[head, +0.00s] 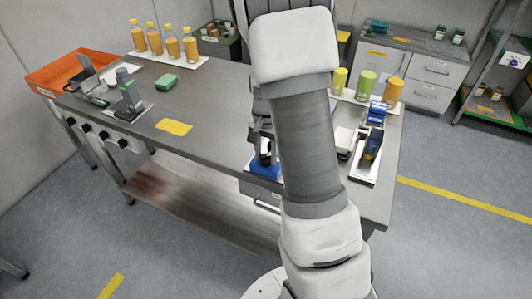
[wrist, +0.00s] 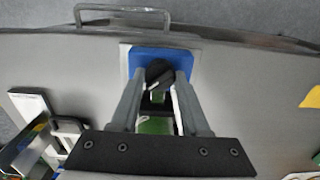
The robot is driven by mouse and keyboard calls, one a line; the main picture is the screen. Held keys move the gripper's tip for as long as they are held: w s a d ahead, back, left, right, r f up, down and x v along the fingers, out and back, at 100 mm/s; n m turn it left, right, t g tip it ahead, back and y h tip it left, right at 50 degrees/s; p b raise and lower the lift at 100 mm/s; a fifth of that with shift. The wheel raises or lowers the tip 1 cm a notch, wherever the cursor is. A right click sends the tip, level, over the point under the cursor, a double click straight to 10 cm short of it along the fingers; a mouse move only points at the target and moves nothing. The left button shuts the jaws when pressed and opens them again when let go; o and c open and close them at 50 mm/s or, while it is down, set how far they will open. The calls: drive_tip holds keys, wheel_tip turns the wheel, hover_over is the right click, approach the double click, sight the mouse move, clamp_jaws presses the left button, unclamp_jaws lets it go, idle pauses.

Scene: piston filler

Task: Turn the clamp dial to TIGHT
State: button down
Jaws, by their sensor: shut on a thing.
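The clamp dial, a black knob (wrist: 158,69), sits on a blue base (wrist: 181,62) near the bench edge in the wrist view. My gripper (wrist: 160,82) is shut on the knob, with a finger at each side. A green part (wrist: 155,125) shows between the fingers, below the knob. In the head view the blue base (head: 264,169) shows beside my arm, which hides most of this spot. My gripper (head: 264,152) shows only in part there. I cannot read any TIGHT mark or the dial's setting.
The bench (head: 215,115) is clear around a yellow patch (head: 174,127). A green block (head: 167,82) and an orange tray (head: 75,70) are at left. Orange bottles (head: 155,42) stand at the back. A device with a blue part (head: 376,113) stands right of my arm.

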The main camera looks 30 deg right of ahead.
drive_tip(key=shift+c, duration=1.9)
unclamp_jaws()
wheel_tip(320, 180, up, 18)
drive_tip(key=p, duration=0.1)
drive_tip(key=shift+f+p, duration=0.25)
drive_tip(key=shift+p, duration=0.15)
